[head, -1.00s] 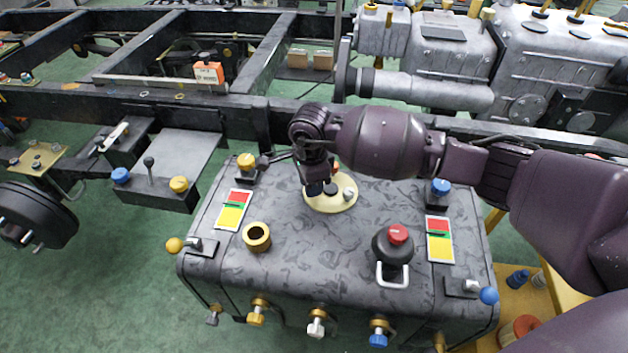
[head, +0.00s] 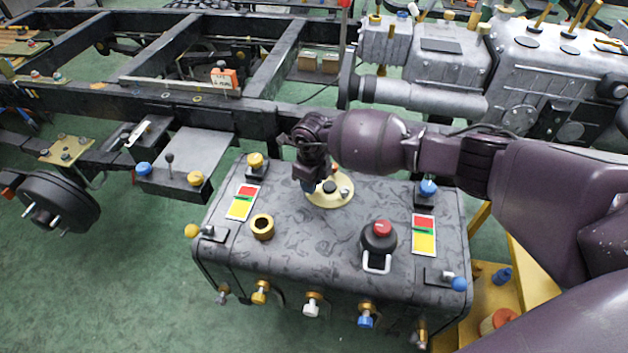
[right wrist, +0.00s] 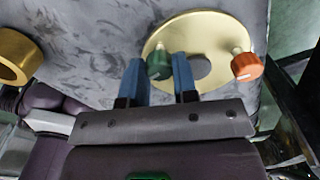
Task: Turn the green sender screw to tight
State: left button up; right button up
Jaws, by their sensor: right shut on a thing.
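The green sender screw (right wrist: 158,65) stands near the rim of a round cream sender plate (right wrist: 212,27) in the right wrist view. My right gripper (right wrist: 160,75) has its two blue fingers on either side of the screw and is shut on it. In the head view my right gripper (head: 308,185) points down at the left edge of the sender plate (head: 322,201) on top of the dark tank (head: 320,235); it hides the green screw there. An orange screw (right wrist: 246,66) sits farther right on the plate. My left gripper is not in view.
A gold filler ring (head: 262,227), a black cap with a red top (head: 379,240) and two coloured label cards (head: 242,203) are on the tank top. Blue and yellow knobs stand at its corners. Chassis rails and a grey engine (head: 540,75) lie behind.

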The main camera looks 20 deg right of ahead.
jog(key=shift+m, duration=0.6)
jog(key=shift+p, duration=0.3)
jog(key=o, duration=0.7)
jog(key=shift+o, duration=1.2)
